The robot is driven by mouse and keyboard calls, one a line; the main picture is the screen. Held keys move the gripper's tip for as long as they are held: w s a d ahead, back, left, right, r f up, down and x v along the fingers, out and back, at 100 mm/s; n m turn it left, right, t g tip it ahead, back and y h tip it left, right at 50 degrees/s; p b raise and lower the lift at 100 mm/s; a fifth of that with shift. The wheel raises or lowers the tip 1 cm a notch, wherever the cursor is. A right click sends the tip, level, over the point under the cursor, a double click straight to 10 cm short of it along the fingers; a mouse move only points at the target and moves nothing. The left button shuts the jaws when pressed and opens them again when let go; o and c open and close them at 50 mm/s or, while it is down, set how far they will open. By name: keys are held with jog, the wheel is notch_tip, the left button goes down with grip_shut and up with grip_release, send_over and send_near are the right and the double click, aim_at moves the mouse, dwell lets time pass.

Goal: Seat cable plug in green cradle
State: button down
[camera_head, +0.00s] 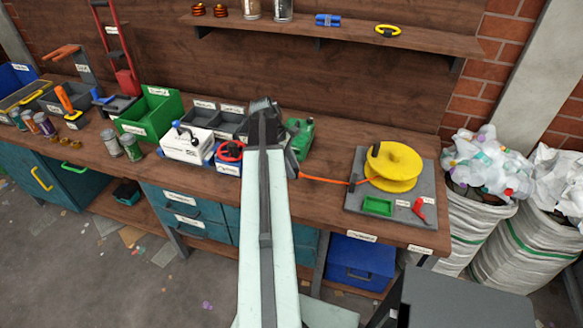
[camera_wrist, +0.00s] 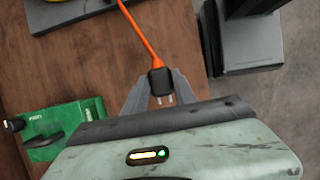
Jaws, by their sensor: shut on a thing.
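My gripper (camera_wrist: 161,84) is shut on the black cable plug (camera_wrist: 161,79) in the wrist view. The plug's metal prongs point back toward my wrist, and its orange cable (camera_wrist: 140,38) leads away from the fingertips. In the head view my arm hides the plug, and the orange cable (camera_head: 325,181) runs from behind the arm to the yellow reel (camera_head: 392,163). The green cradle (camera_head: 377,206) is a small open tray on the grey board (camera_head: 400,222), below the reel and right of my gripper. The cradle looks empty.
A red lever-like piece (camera_head: 419,208) stands right of the cradle. A green machine (camera_head: 300,138) stands close to my arm; it also shows in the wrist view (camera_wrist: 66,128). Bins and a white box (camera_head: 187,143) crowd the bench at left. Bare bench (camera_head: 325,200) lies between arm and board.

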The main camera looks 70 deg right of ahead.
jog(key=s+d, duration=0.2)
jog(key=s, duration=2.9)
dwell(0.5)
jog(key=shift+f, duration=0.1)
jog(key=shift+f+b, duration=3)
jog(key=shift+b, duration=0.05)
jog(key=c, duration=0.9)
grip_release()
jog(key=shift+c, duration=0.2)
jog(key=shift+r, duration=0.1)
